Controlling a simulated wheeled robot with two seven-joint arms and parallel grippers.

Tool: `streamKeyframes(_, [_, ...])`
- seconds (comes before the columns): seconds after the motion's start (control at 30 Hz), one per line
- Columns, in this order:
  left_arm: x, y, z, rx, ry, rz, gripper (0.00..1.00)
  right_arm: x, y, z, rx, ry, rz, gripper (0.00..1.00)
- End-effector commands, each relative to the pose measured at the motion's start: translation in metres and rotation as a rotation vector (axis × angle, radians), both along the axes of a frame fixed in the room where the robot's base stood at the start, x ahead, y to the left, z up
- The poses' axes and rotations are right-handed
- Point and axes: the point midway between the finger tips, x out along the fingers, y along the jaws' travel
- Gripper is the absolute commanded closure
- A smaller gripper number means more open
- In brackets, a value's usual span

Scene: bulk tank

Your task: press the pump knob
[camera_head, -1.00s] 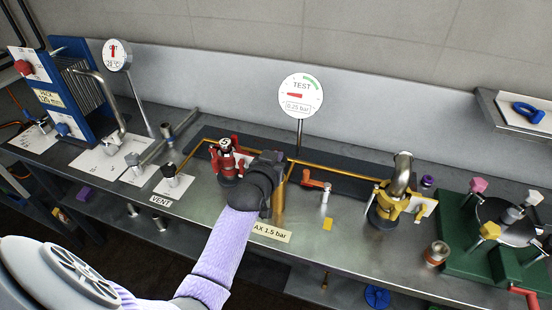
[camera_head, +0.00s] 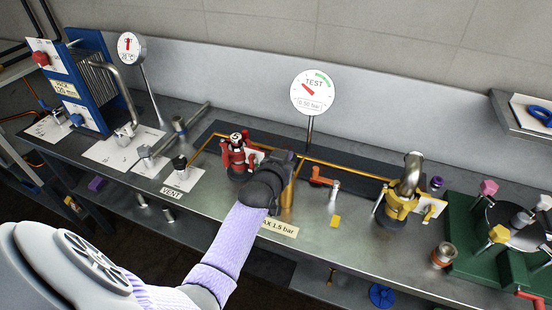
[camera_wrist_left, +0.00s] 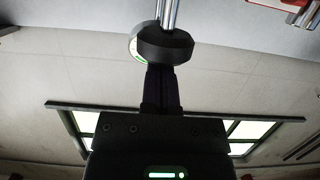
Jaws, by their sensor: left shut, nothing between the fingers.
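In the left wrist view a black pump knob (camera_wrist_left: 164,42) sits on a bright metal rod (camera_wrist_left: 168,12). The shut, empty fingertips of my left gripper (camera_wrist_left: 162,68) are right at the knob and appear to meet it; contact cannot be told for certain. In the head view my dark left gripper (camera_head: 280,160) is over the brass pump cylinder (camera_head: 287,200) and hides the knob. The round TEST gauge (camera_head: 313,92) stands behind on a post, its red needle up to the left and its display reading 0.50 bar. My right gripper is not in view.
A red clamp fitting (camera_head: 236,155) stands close left of my gripper. An orange-handled valve (camera_head: 323,178) and a yellow fitting with a bent steel pipe (camera_head: 402,200) stand to the right. A MAX 1.5 bar label (camera_head: 279,228) is on the bench's front edge.

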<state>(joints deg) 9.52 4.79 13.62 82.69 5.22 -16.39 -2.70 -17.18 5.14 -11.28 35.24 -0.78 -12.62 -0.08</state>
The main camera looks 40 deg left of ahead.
Motion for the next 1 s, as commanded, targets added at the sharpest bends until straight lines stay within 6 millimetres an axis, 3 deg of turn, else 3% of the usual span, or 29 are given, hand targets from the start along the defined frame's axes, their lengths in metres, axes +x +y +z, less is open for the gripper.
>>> streamKeyframes(0.03, [0.002, 0.001, 0.026, 0.002, -0.004, -0.001, 1.0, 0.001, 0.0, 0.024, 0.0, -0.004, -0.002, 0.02])
streamKeyframes(0.07, [0.0, 0.0, 0.03, 0.001, -0.003, -0.001, 1.0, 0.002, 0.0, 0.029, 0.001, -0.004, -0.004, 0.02])
streamKeyframes(0.3, [-0.058, -0.013, 0.034, 0.0, -0.001, 0.0, 1.0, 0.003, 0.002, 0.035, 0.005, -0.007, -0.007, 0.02])
streamKeyframes(0.5, [-0.086, -0.02, 0.04, 0.001, -0.004, 0.0, 1.0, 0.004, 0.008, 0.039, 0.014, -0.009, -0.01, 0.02])
streamKeyframes(1.0, [-0.092, -0.021, 0.041, 0.001, -0.005, 0.0, 1.0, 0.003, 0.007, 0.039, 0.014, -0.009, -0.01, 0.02])
